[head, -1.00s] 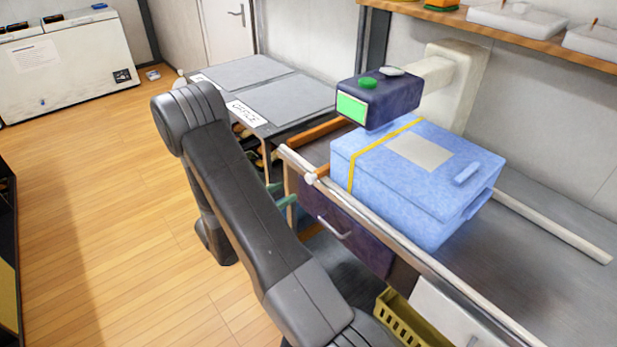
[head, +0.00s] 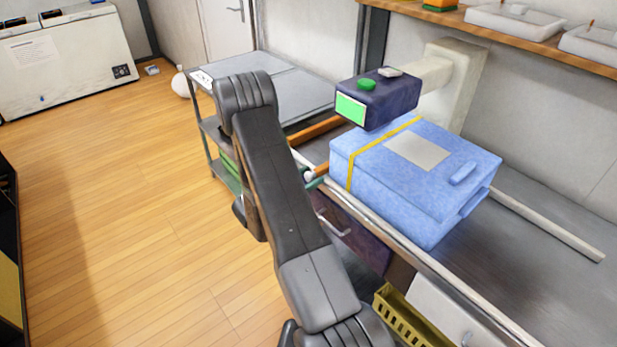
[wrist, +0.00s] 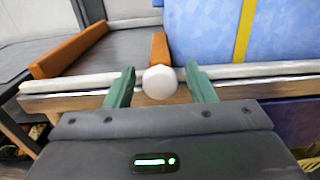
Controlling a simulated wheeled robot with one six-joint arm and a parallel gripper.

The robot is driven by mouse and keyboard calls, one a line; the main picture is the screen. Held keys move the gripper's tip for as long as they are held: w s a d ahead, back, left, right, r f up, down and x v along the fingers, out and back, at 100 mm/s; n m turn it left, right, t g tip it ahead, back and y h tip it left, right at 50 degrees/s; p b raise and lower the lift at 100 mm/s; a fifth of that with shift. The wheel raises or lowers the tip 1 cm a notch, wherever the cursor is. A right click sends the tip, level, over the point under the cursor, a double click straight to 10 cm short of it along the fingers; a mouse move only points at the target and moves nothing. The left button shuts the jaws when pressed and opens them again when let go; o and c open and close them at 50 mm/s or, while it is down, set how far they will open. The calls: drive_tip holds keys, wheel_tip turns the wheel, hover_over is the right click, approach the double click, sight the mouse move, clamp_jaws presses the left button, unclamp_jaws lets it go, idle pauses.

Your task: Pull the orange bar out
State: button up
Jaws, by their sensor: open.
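A short orange bar (head: 321,168) with a round white knob (head: 308,175) at its near end lies at the counter edge, beside the blue box (head: 430,190). In the wrist view the orange bar (wrist: 159,48) runs back from the knob (wrist: 160,82), which sticks out over the pale edge rail. My gripper (wrist: 161,75) is open. Its green fingers stand left and right of the knob, with a gap on each side. In the head view my arm hides most of the gripper.
A longer orange strip (wrist: 70,53) lies to the left on the counter. A drawer handle (head: 333,222) and a yellow basket (head: 400,320) are below the edge. A grey trolley (head: 300,95) stands behind my arm.

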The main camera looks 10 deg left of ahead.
clamp_jaws()
drive_tip(key=b+v, duration=0.2)
drive_tip(key=v, duration=0.6)
drive_tip(key=shift+b, duration=0.4)
drive_tip(key=shift+s+a, duration=0.1)
unclamp_jaws()
drive_tip(key=shift+s+a, duration=0.1)
drive_tip(key=b+v, duration=0.2)
drive_tip(key=v, duration=1.2)
